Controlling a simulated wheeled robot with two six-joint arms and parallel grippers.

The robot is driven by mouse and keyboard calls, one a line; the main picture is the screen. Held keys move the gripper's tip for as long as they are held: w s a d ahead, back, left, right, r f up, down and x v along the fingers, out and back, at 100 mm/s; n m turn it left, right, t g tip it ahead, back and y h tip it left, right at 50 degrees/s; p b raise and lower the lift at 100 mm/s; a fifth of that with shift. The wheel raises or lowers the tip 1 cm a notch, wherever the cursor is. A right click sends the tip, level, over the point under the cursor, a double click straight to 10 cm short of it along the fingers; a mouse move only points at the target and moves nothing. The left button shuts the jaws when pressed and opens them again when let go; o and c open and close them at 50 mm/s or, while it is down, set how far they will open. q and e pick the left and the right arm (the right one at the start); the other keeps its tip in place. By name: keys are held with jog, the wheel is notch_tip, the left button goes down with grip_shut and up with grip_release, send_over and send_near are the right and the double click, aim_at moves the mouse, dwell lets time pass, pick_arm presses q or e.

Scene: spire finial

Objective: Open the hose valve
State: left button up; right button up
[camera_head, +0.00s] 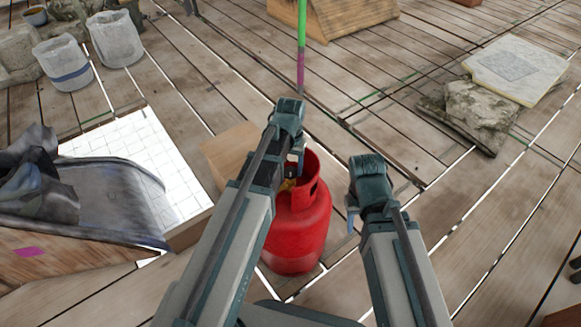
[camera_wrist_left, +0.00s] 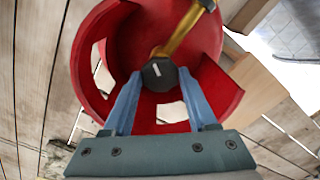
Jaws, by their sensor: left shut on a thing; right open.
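A red gas cylinder (camera_head: 296,226) stands upright on the plank floor in the head view, in front of me. Its red collar (camera_wrist_left: 88,75) surrounds the valve in the left wrist view. The valve has a black knob with a white mark (camera_wrist_left: 158,74) and a brass stem or hose fitting (camera_wrist_left: 186,28). My left gripper (camera_wrist_left: 164,92) reaches into the collar, its two blue fingers shut on the black knob. In the head view the left gripper (camera_head: 297,160) is over the cylinder top, partly hiding it. My right gripper (camera_head: 352,215) is open and empty, right of the cylinder.
A cardboard box (camera_head: 229,148) stands just behind the cylinder on the left. A white tiled sheet (camera_head: 150,150) and a dark-covered crate (camera_head: 110,200) lie at left. Stone slabs (camera_head: 480,115) lie at right. The planks right of the cylinder are clear.

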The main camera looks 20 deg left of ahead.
aim_at(291, 171)
pick_arm(q)
jog(key=shift+n, duration=0.6)
jog(key=o, duration=1.4)
jog(key=shift+c, duration=0.2)
jog(key=shift+r, duration=0.1)
notch_tip(291, 171, up, 14)
jog(key=p, duration=1.3)
jog(key=shift+f+p, duration=0.2)
jog(key=shift+p, duration=0.2)
